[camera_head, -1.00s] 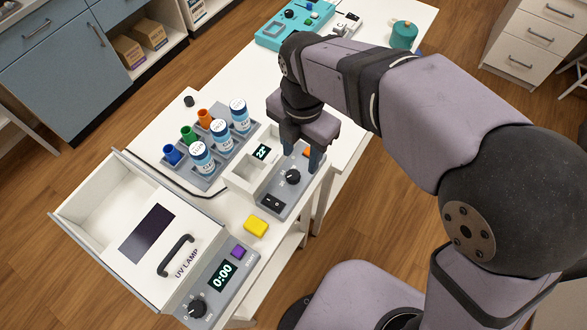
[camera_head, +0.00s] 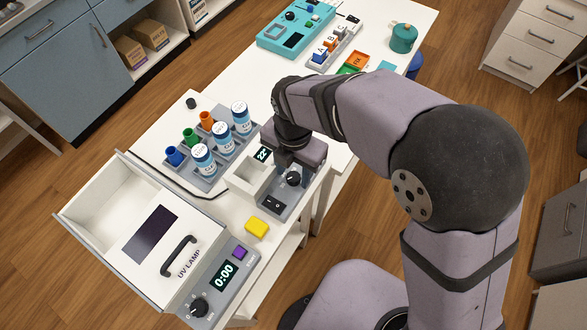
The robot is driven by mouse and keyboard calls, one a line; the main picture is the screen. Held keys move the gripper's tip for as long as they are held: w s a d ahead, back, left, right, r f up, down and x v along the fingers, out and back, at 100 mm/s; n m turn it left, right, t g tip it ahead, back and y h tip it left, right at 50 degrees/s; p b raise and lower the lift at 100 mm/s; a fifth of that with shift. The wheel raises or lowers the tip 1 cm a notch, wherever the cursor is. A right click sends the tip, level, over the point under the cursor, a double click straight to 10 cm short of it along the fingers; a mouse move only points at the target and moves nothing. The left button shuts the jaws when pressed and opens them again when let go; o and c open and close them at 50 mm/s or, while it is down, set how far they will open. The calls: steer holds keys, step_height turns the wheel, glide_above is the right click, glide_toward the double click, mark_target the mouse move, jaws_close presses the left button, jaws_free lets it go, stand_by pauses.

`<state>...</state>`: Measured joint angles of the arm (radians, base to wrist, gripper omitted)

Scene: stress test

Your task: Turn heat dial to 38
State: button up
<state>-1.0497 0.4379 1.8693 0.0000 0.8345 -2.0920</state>
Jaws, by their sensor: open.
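The heat dial (camera_head: 293,179) is a black round knob on the grey front panel of a small white heater box (camera_head: 245,178). The box's display (camera_head: 263,154) reads about 22. A black rocker switch (camera_head: 273,204) sits on the same panel, nearer the camera than the dial. My gripper (camera_head: 296,168) points down right at the dial, with its fingers open. I cannot tell whether the fingers touch the knob. My gripper hides the far end of the panel.
A grey rack (camera_head: 207,181) with white-capped vials and coloured tubes stands left of the heater. A yellow block (camera_head: 257,227) lies in front. The UV lamp box (camera_head: 150,250) is at the front left. A teal device (camera_head: 295,25) is at the back.

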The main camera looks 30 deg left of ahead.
steer(key=shift+f, duration=0.25)
steer(key=c, duration=1.1)
steer(key=shift+o, duration=0.3)
